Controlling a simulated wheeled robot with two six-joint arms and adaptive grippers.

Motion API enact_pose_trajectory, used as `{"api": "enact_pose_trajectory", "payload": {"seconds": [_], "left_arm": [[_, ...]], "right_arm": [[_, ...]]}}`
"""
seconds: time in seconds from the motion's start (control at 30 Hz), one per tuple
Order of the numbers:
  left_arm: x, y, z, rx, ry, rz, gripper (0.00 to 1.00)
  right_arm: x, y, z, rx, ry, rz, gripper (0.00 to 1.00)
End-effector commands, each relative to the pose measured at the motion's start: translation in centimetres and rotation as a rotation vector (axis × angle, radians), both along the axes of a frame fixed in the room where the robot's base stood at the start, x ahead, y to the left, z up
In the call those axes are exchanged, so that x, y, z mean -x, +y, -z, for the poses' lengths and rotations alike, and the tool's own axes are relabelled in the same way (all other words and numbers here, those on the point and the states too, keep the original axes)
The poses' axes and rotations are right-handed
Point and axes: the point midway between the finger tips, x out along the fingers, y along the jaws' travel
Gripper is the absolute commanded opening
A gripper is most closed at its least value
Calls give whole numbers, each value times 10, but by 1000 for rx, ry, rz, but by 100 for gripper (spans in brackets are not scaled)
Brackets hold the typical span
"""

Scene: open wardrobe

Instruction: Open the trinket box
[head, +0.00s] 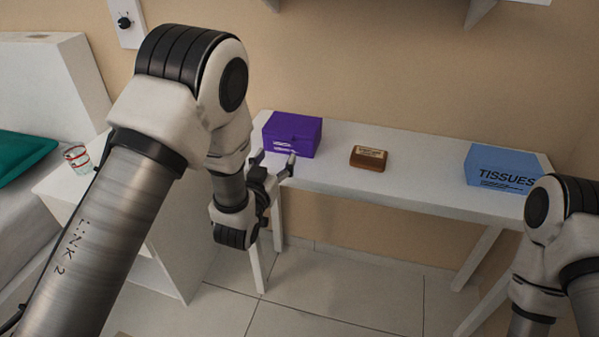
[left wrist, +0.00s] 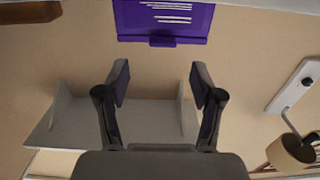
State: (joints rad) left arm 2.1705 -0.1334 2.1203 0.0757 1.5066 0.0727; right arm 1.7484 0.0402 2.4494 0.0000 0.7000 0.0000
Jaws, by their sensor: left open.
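A purple box (head: 292,134) with white lettering stands closed on the white shelf table, at its left end. In the left wrist view the purple box (left wrist: 163,18) is at the top edge, cut off, with a small purple tab along its lower edge. My left gripper (head: 275,162) is open and empty at the table's front edge, just in front of the box. In the left wrist view its two fingers (left wrist: 161,88) are spread, with the box beyond them and apart from them. My right arm shows at the right edge, but its gripper is out of view.
A small brown box (head: 369,158) with a label sits mid-table, and a blue tissue box (head: 502,166) stands at the right end. The white table (head: 425,180) is bare between them. A glass (head: 77,158) stands on a bedside cabinet at left.

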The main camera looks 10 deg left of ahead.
Motion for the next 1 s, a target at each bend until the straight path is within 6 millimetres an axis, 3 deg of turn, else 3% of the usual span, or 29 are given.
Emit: {"api": "enact_pose_trajectory", "payload": {"seconds": [0.03,0.17,0.53,0.83,0.87,1.0], "left_arm": [[-2,-1,6,-1,-12,1,67],[-9,-1,-1,0,-19,1,67],[-73,-3,-1,0,-16,1,67],[-80,-3,0,-1,-13,1,67],[-80,-3,0,-1,-13,1,60],[-80,-3,0,-1,-13,1,10]], "right_arm": [[0,0,12,0,0,-1,43],[0,0,9,0,-1,-1,43],[0,0,12,0,-1,0,43],[0,0,12,0,-1,0,43],[0,0,12,0,-1,0,43],[0,0,12,0,-1,0,43]]}}
